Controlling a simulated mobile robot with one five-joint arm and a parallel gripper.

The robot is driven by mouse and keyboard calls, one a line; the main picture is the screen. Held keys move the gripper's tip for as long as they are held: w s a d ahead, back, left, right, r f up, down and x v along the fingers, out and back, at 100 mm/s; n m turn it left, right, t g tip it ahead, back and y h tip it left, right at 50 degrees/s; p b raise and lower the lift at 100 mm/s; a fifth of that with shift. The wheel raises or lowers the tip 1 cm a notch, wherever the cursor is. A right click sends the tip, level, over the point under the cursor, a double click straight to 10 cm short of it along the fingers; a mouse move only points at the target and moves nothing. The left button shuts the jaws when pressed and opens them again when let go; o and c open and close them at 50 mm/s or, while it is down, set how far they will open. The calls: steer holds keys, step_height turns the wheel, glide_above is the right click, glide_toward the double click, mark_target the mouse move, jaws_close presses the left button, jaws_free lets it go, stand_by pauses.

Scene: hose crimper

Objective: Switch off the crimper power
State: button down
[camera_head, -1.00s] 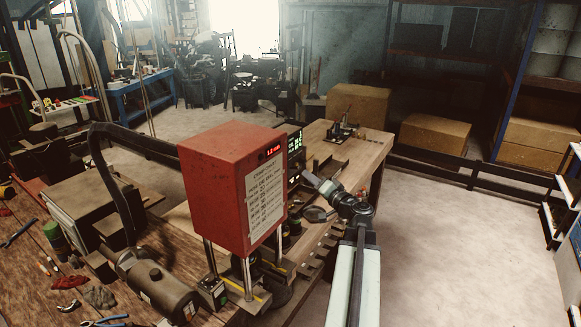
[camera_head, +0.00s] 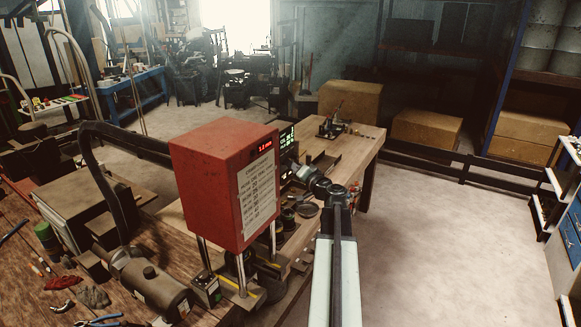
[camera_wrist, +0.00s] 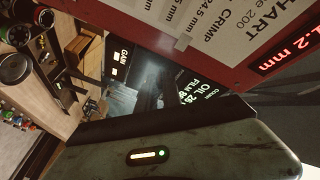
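The crimper is a red box (camera_head: 213,185) on metal posts at the bench edge. Its red display (camera_head: 265,149) is lit, and a white chart (camera_head: 257,193) is on its front. The red box also shows in the wrist view (camera_wrist: 216,50), with lit digits (camera_wrist: 287,47). A small box with a green-lit part (camera_head: 208,289) sits at the crimper's lower left; I cannot tell if it is the power switch. My gripper (camera_head: 293,168) is just right of the red box, by the lit screen (camera_head: 287,138). Its fingers are too small and partly hidden to read.
A dark grey cylinder (camera_head: 160,289) and a black hose (camera_head: 88,165) are left of the crimper. Loose tools lie on the wooden bench. Dark round parts (camera_head: 307,209) lie below my gripper. The floor (camera_head: 450,245) on the right is clear.

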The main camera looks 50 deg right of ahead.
steer(key=shift+f, duration=0.1)
steer(key=f+m+t+h+b, duration=0.1)
steer(key=t+b, duration=0.1)
steer(key=b, duration=0.3)
steer(key=f+m+t+h+b, duration=0.1)
steer(key=m+t+b, duration=0.1)
steer(key=b, duration=0.3)
steer(key=f+m+t+h+b, duration=0.1)
steer(key=t+b, duration=0.1)
steer(key=b, duration=0.4)
steer(key=shift+w+a+m, duration=0.1)
steer(key=shift+w+m, duration=0.1)
steer(key=shift+m, duration=0.2)
steer(key=shift+h, duration=0.4)
steer(key=shift+r, duration=0.15)
steer(key=c, duration=1.5)
jaws_free()
